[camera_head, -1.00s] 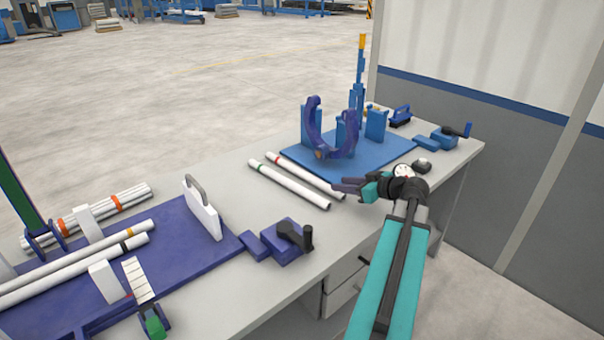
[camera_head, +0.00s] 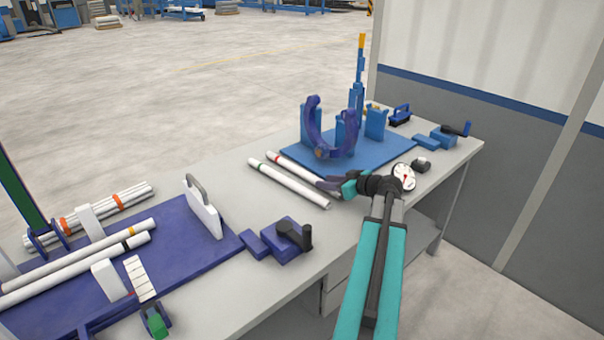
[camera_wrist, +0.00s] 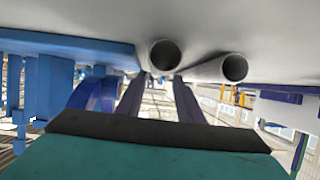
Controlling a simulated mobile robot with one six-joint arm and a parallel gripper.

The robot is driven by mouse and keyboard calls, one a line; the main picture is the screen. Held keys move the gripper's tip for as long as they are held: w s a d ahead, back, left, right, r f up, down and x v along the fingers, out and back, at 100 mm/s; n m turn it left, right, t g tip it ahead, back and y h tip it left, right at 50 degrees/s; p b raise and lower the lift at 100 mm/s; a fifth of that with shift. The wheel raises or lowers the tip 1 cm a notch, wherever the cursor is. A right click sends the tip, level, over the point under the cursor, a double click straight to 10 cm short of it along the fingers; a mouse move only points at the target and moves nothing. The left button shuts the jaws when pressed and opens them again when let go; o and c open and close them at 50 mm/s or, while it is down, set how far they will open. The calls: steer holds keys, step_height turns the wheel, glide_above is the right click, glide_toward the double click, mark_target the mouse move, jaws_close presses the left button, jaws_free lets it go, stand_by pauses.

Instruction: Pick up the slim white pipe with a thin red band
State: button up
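The slim white pipe with a thin red band (camera_head: 298,170) lies on the grey bench beside the blue fixture, its band near the far end. My gripper (camera_head: 328,186) is at this pipe's near end, fingers pointing along it. In the wrist view, the pipe's hollow end (camera_wrist: 164,56) shows between and just beyond the two finger tips of my gripper (camera_wrist: 160,78). The fingers are apart, with no clear grip on the pipe. The far part of the pipe is hidden in the wrist view.
A white pipe with a green band (camera_head: 290,184) lies close alongside, its end also in the wrist view (camera_wrist: 234,68). A blue fixture plate (camera_head: 375,154) with a curved clamp (camera_head: 313,125) stands behind. A purple tray (camera_head: 170,235) with more pipes is at left.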

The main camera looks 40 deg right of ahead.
mark_target(319, 179)
steer(key=shift+w+f, duration=0.1)
steer(key=shift+w, duration=0.15)
steer(key=shift+w, duration=0.1)
steer(key=p+x, duration=0.1)
steer(key=x, duration=0.3)
steer(key=shift+w+d, duration=0.15)
steer(key=shift+d, duration=0.05)
steer(key=shift+w+f, duration=0.2)
steer(key=shift+w, duration=0.15)
jaws_close()
steer(key=shift+r, duration=0.1)
stand_by(0.4)
